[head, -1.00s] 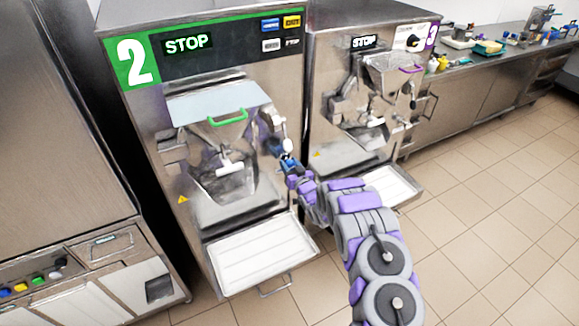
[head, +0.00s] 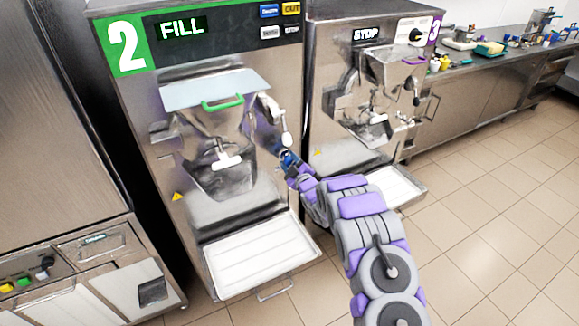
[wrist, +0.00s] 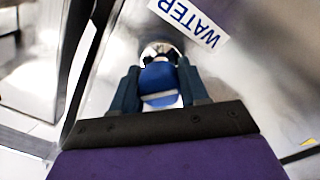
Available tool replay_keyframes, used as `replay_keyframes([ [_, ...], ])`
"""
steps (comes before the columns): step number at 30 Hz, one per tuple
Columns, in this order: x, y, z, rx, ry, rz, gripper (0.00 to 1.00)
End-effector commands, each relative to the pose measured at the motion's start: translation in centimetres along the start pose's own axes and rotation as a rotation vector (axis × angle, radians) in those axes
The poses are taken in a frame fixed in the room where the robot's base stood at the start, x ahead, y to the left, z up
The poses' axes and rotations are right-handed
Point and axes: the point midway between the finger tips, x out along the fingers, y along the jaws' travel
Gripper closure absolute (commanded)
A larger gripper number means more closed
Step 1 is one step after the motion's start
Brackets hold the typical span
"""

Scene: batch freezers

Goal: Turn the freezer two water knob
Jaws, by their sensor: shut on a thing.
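Freezer two (head: 124,45) is a steel machine with a green "2" label, and its display (head: 182,27) reads FILL. The blue water knob (wrist: 160,82) sits in the middle of the wrist view, just below a white WATER label (wrist: 190,20). My gripper (head: 287,158) is at the right side of the freezer's front. In the wrist view its two dark fingers stand on either side of the knob, shut on it. The knob's base is partly hidden behind the knob. In the head view the gripper largely covers the knob.
A white drip tray (head: 260,254) juts out low at the front of freezer two. A metal lever (head: 286,138) hangs just above my gripper. Freezer three (head: 345,95), display STOP, stands close on the right. Tiled floor (head: 480,230) is free at the right.

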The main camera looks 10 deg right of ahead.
Motion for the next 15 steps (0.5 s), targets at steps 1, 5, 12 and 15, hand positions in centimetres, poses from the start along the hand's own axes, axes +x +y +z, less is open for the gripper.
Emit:
replay_keyframes([
  [1, -0.03, -0.27, 0.15, -0.028, 0.002, -0.002, 0.86],
  [5, -0.04, -0.35, 0.17, -0.093, 0.005, -0.004, 0.86],
  [12, -0.04, -0.43, 0.14, -0.161, 0.007, -0.008, 0.86],
  [15, -0.04, -0.44, 0.12, -0.173, 0.007, -0.008, 0.86],
])
